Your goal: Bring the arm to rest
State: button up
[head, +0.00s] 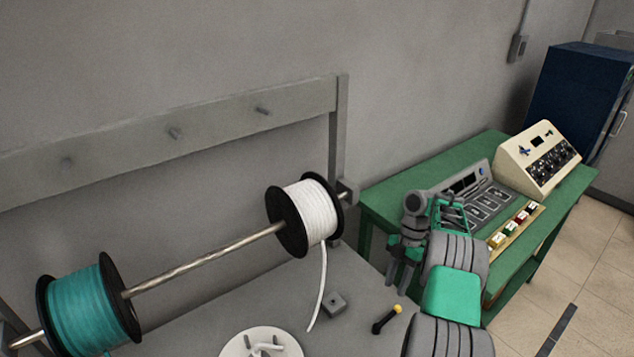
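My gripper (401,283) hangs with its fingers pointing down, between the grey bench and the green table. A gap shows between its fingers, and I see nothing held in it. My arm, with grey ribbed sleeves and green parts, reaches up from the lower right and is bent at the wrist. It covers part of the green table's near edge.
A grey bench (255,300) carries a rod with a white spool (312,210) and a teal spool (85,305), a white dish (262,340), a small grey block (333,304) and a yellow-tipped black tool (385,320). The green table (415,182) holds control boxes.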

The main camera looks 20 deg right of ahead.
jog(key=w+a+r+m+t+b, duration=0.1)
jog(key=w+a+r+m+t, duration=0.1)
jog(key=a+r+m, duration=0.65)
jog(key=s+a+r+m+t+h+b, duration=0.1)
jog(key=s+a+r+m+t+h, duration=0.3)
jog(key=a+r, duration=0.75)
jog(key=s+a+m+t+b, duration=0.1)
jog(key=s+a+m, duration=0.3)
jog(key=s+m, duration=0.4)
jog(key=s+t, duration=0.1)
jog(key=s, duration=0.5)
jog(key=shift+s+f+y, duration=0.3)
jog(key=shift+s+f, duration=0.1)
